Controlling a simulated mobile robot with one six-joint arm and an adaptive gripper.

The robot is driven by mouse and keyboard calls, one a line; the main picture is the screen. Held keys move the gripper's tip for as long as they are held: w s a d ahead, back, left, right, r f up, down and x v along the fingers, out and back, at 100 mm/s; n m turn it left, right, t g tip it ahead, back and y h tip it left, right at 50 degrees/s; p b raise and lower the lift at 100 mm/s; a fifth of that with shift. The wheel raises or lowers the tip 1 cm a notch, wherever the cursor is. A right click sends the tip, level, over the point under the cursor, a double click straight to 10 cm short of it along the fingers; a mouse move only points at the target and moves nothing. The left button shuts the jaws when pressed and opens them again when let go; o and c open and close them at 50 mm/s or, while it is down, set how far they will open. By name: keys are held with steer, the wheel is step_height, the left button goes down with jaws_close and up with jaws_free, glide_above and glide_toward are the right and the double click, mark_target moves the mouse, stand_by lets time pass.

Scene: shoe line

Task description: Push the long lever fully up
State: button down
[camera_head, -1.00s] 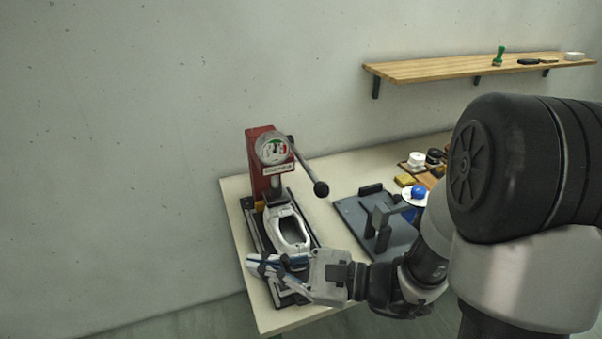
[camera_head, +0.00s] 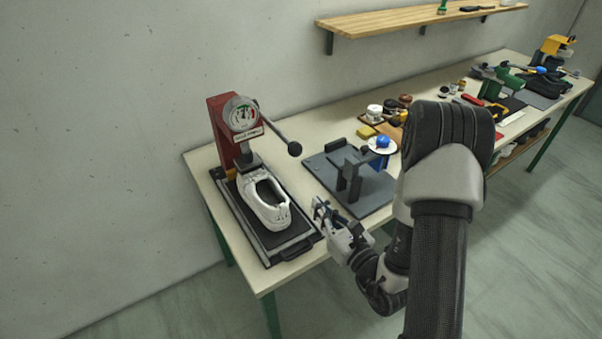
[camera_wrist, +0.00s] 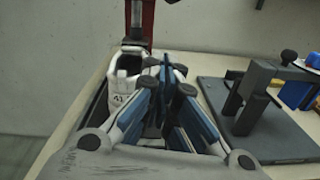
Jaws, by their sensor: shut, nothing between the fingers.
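The long lever (camera_head: 276,129) is a dark rod ending in a black ball knob (camera_head: 295,149). It slopes down and right from the top of the red press (camera_head: 224,125) in the head view. The press carries a round dial gauge (camera_head: 240,113). A white shoe (camera_head: 264,202) lies on the press's dark tray (camera_head: 270,240), under its ram. My gripper (camera_head: 319,205) is shut and empty, below the knob and to the right of the shoe, apart from the lever. Its blue-padded fingers (camera_wrist: 165,68) show in the wrist view, partly covering the shoe (camera_wrist: 124,85). I cannot make out the lever there.
A dark grey fixture (camera_head: 348,176) stands close on the right of my gripper. A white disc with a blue knob (camera_head: 382,141) is behind it. A wooden shelf (camera_head: 400,22) hangs on the wall. Several other tools stand farther along the table (camera_head: 292,277).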

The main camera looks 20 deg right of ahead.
steer(key=w+a+r, duration=0.1)
steer(key=w+r, duration=0.1)
steer(key=w, duration=0.3)
steer(key=w+a+r+b, duration=0.1)
steer(key=w, duration=0.4)
steer(key=shift+w+a+r, duration=0.3)
steer(key=shift+w+r, duration=0.1)
steer(key=shift+d+r, duration=0.1)
